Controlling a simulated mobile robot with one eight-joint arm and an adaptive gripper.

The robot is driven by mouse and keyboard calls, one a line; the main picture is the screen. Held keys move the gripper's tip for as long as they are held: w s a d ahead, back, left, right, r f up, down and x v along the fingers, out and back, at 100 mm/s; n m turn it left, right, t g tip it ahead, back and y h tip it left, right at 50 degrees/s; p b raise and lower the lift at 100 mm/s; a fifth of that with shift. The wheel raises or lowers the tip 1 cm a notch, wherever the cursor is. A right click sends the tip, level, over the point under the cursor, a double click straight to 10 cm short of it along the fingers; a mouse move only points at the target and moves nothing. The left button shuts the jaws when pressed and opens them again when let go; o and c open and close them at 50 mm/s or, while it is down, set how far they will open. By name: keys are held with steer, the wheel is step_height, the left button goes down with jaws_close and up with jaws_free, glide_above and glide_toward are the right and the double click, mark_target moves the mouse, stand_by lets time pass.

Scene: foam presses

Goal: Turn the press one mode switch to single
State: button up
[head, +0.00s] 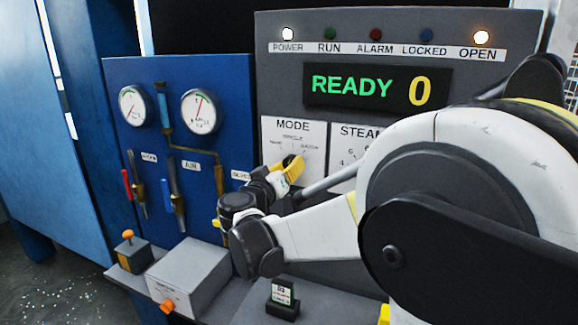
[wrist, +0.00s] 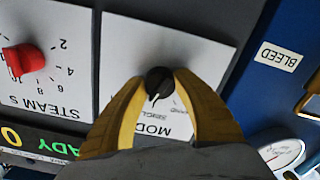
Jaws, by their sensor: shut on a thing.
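The mode switch is a black round knob (wrist: 159,80) on a white plate headed MODE (head: 288,129). My gripper (head: 289,168) has yellow fingers, shut on the knob from both sides; the wrist view shows the fingers (wrist: 160,86) around it. In that upside-down view, a pale line on the knob points down, roughly toward the middle label, which seems to read SINGLE. Its exact setting is hard to tell. The other mode labels are small or partly hidden by the fingers.
A STEAM plate with a red knob (wrist: 24,60) is beside the MODE plate. The display (head: 376,88) reads READY 0; the POWER (head: 288,34) and OPEN (head: 481,38) lamps are lit. A blue panel with gauges (head: 201,112) stands left. A grey box (head: 188,272) is below.

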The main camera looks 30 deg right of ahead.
steer(key=shift+n, duration=1.9)
steer(key=o, duration=1.2)
steer(key=shift+d, duration=0.1)
steer(key=v, duration=1.2)
